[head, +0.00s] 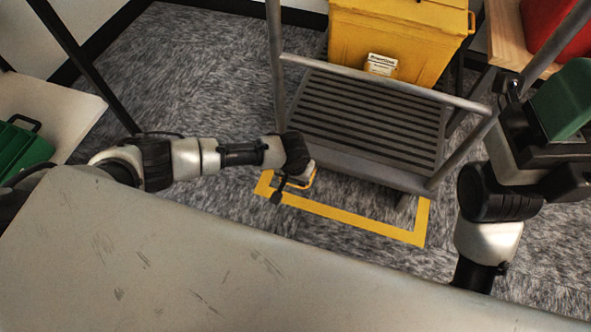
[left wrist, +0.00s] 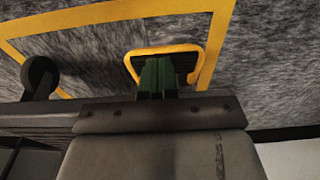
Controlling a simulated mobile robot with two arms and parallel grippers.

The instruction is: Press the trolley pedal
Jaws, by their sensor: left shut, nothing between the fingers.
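The trolley (head: 365,118) has a grey slatted deck and metal rails. The pedal (head: 303,182) has a yellow rim and sits low at the trolley's near left corner, partly hidden by my left wrist. In the left wrist view the pedal (left wrist: 193,82) is a dark plate inside the yellow rim. My left gripper (head: 278,194) is shut and empty, pointing down beside the pedal. In the left wrist view its green fingertips (left wrist: 158,76) overlap the dark plate; I cannot tell whether they touch it.
Yellow tape (head: 350,219) marks the carpet around the trolley's near side. A yellow bin (head: 385,40) stands at the trolley's far side. A pale table top (head: 200,265) fills the foreground. A green crate (head: 22,150) sits on a white surface at the left.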

